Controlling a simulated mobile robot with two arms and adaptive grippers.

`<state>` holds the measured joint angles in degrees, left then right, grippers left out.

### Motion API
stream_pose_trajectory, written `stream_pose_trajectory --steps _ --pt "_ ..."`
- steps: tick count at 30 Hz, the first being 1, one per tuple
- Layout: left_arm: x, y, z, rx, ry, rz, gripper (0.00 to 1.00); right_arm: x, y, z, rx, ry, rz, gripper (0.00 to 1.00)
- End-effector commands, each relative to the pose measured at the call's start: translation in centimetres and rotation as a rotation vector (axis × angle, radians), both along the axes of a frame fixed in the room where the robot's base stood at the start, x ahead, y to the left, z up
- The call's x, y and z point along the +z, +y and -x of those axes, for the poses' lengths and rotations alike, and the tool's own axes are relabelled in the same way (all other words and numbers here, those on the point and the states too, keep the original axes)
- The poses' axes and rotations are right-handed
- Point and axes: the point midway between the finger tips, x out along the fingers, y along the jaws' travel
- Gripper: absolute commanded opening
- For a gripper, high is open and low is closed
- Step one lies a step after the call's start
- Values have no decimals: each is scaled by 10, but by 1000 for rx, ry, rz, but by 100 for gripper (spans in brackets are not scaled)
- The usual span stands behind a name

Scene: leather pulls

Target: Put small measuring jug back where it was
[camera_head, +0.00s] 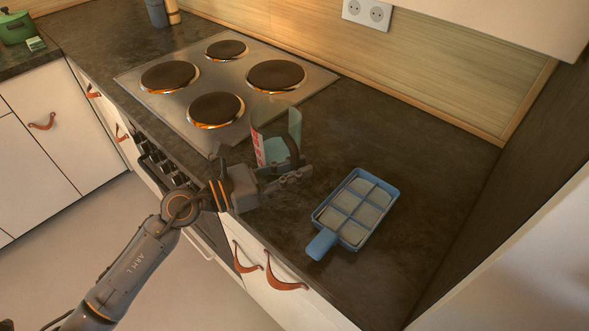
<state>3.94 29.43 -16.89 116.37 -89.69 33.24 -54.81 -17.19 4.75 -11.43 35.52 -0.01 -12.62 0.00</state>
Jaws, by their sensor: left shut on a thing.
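The small measuring jug (277,137) is clear with red markings on its side and looks bluish inside. It is over the dark worktop (345,115), just right of the front hob plate. My left gripper (290,172) is at the lower part of the jug, shut on it, and the jug looks upright. The gripper hides part of the jug's base, so I cannot tell whether it touches the worktop. My right gripper is not in view.
A blue divided tray with a handle (322,244) lies on the worktop to the right. The hob (187,111) with several plates is to the left. A green pot (16,28) stands far left. The worktop behind the tray is clear up to the wall.

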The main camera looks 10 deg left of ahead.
Motion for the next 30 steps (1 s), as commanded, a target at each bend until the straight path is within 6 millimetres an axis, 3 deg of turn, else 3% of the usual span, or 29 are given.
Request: stream_pose_trajectory --steps 12,13,16,27,30 --pt "-5 1 0 2 -4 1 0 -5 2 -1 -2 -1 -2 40" --pt "-5 1 0 1 -1 1 19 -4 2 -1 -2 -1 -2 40" --pt "-5 1 0 1 -1 1 38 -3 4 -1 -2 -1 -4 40" --pt "1 1 0 2 -1 1 38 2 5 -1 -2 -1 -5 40" --pt "-6 12 7 3 1 -3 38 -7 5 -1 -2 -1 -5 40"
